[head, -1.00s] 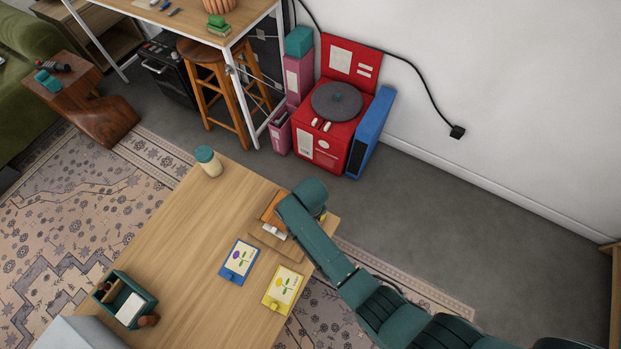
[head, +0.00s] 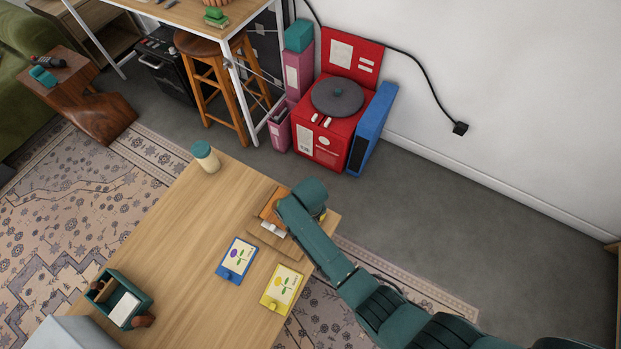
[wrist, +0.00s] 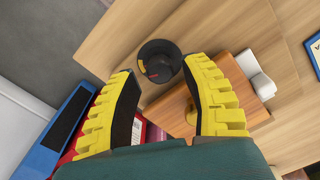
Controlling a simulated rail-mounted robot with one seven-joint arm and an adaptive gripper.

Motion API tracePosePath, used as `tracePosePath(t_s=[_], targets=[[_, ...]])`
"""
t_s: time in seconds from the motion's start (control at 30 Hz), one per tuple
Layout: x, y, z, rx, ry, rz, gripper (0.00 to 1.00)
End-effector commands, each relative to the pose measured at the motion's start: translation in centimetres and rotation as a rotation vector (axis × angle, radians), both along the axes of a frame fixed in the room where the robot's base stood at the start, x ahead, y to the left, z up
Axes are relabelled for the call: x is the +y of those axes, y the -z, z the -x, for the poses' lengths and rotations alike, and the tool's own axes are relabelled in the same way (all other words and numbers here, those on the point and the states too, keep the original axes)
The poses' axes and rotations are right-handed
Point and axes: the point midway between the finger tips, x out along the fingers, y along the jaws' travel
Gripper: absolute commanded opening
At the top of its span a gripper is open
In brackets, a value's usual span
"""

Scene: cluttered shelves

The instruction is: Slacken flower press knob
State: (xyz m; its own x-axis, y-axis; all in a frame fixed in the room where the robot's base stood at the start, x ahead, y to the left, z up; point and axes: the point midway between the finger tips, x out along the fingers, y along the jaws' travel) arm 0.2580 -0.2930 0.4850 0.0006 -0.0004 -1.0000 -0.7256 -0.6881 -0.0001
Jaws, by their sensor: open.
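In the wrist view a round black knob (wrist: 158,60) with small red and yellow marks sits on a pale wooden board. My gripper (wrist: 160,68) is open and empty, with its yellow-backed fingers spread either side of the knob's near edge. I cannot tell the height gap. An orange-brown wooden block (wrist: 232,100) lies to the right, with a brass-coloured piece (wrist: 192,112) partly behind the right finger. In the head view the orange-brown block (head: 270,208) and pale board (head: 262,235) show at the table's far-right edge. My arm hides the knob there.
A white object (head: 272,229) lies beside the block. Blue (head: 237,260) and yellow (head: 282,288) flower cards lie nearer on the table (head: 190,240). A green-lidded jar (head: 206,157) and a green caddy (head: 122,300) stand to the left. The table's middle is clear.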

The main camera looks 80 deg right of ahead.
Motion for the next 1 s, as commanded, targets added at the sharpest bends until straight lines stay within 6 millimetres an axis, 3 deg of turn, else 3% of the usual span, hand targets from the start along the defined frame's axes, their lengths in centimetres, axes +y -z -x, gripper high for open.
tracePosePath(t_s=[0.1, 0.4, 0.8, 1.0], targets=[[0.0, -1.1, 0.0, 0.001, 0.0, -0.001, 0.46], [0.0, -0.9, 0.0, 0.001, 0.0, -0.001, 0.46], [0.0, 1.4, 0.0, 0.001, 0.0, -0.001, 0.46], [0.0, 1.4, 0.0, 0.0, 0.0, 0.0, 0.46]])
